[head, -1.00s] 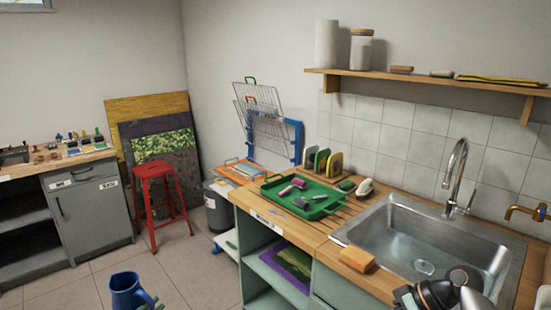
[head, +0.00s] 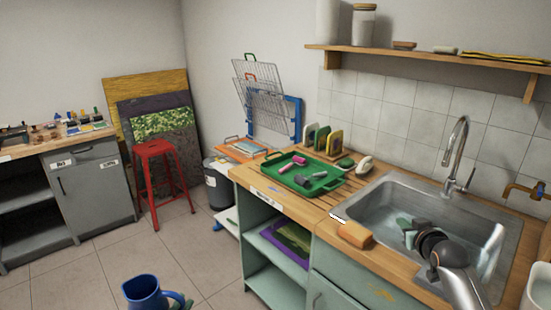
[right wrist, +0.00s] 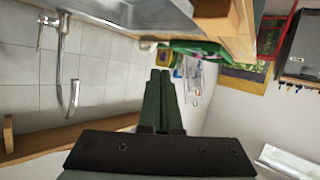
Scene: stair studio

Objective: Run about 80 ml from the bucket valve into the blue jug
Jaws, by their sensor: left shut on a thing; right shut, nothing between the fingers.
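The blue jug (head: 142,294) is at the bottom edge of the head view, its open top facing up and its lower part cut off. My left gripper (head: 180,301) is shut on its handle side, low in front of the cabinets. My right gripper (head: 410,232) is over the sink, shut and empty; its green fingers (right wrist: 158,85) are together in the right wrist view. A white container (head: 541,287), perhaps the bucket, is cut off at the lower right. I see no valve on its visible part.
The steel sink (head: 362,212) has a tall tap (head: 459,150); a brass tap (head: 524,191) is on the wall. A green tray (head: 326,183) and an orange sponge (head: 354,235) are on the counter. A red stool (head: 157,150) stands behind clear floor.

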